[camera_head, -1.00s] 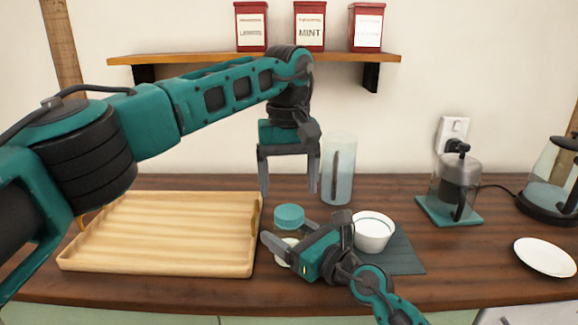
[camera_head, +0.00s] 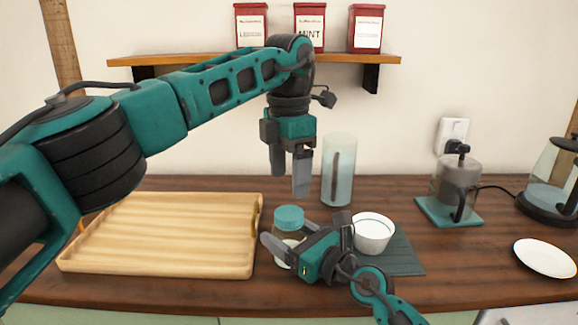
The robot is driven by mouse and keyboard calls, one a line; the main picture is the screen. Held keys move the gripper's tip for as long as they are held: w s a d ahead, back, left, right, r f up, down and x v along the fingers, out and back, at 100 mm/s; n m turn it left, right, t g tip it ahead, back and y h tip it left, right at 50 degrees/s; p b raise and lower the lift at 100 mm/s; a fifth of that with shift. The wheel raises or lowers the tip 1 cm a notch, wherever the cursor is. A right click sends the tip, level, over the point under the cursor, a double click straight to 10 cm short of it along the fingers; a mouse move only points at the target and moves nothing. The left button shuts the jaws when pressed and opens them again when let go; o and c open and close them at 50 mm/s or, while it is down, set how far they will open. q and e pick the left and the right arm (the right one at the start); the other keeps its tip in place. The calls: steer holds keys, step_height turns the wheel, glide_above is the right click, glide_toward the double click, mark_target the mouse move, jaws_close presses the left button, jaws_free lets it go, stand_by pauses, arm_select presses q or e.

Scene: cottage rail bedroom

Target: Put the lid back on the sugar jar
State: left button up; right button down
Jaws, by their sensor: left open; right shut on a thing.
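The sugar jar (camera_head: 288,232) is a small clear jar with pale contents. It stands on the counter just right of the wooden tray. A teal lid (camera_head: 289,214) sits at its top; I cannot tell whether it is fully seated. My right gripper (camera_head: 276,252) is low at the counter and shut on the jar's body, hiding part of it. My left gripper (camera_head: 290,183) is open and empty, pointing down above and behind the jar, clear of the lid.
A wooden tray (camera_head: 75,262) lies left of the jar. A tall frosted glass (camera_head: 338,170) stands behind. A white bowl (camera_head: 374,234) sits on a dark mat (camera_head: 408,255) to the right. A shelf (camera_head: 200,58) with red tins spans the wall. A coffee press, kettle and white plate (camera_head: 546,257) stand further right.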

mark_target(289, 213)
arm_select(q)
steer(key=n, duration=0.5)
steer(key=shift+r+n, duration=0.2)
steer(key=shift+n, duration=0.2)
steer(key=n, duration=0.6)
steer(key=shift+r+n, duration=0.2)
steer(key=shift+n, duration=0.1)
steer(key=shift+f, duration=0.1)
steer(key=shift+f, duration=3.9)
steer(key=shift+c, duration=0.3)
